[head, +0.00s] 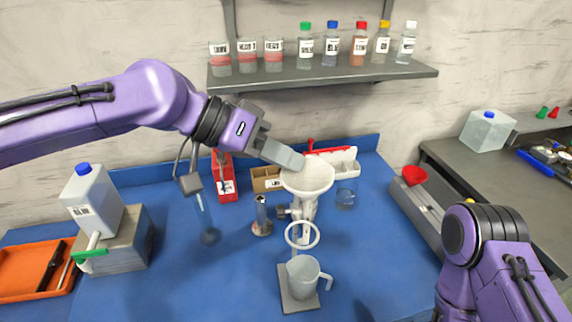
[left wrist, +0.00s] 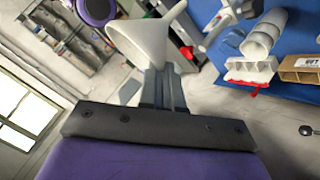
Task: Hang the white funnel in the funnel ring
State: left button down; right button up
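The white funnel (head: 307,178) is in the air, wide mouth up. My left gripper (head: 298,163) is shut on its rim. In the left wrist view the funnel (left wrist: 145,42) is at the fingertips of the left gripper (left wrist: 163,82), its narrow end toward the top. The pale funnel ring (head: 302,235) is on a stand with a grey base plate (head: 299,303); in the head view the funnel appears above and apart from it. A grey jug (head: 303,275) stands on the plate below the ring. My right gripper is out of view; only its arm shows at the lower right.
A white rack (head: 338,160) and a cardboard box (head: 266,179) stand behind the funnel. A small cylinder (head: 261,215) and a glass beaker (head: 346,195) flank the stand. A bottle shelf (head: 320,78) is above. The blue table (head: 190,285) is clear at front left.

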pick_arm(q)
notch_tip(320, 180, down, 11)
jog(key=b, duration=0.7)
jog(key=shift+b, duration=0.4)
jog(key=c, duration=1.3)
grip_release()
jog(key=shift+o, duration=0.2)
jog(key=v, duration=1)
jog(key=shift+r, duration=0.2)
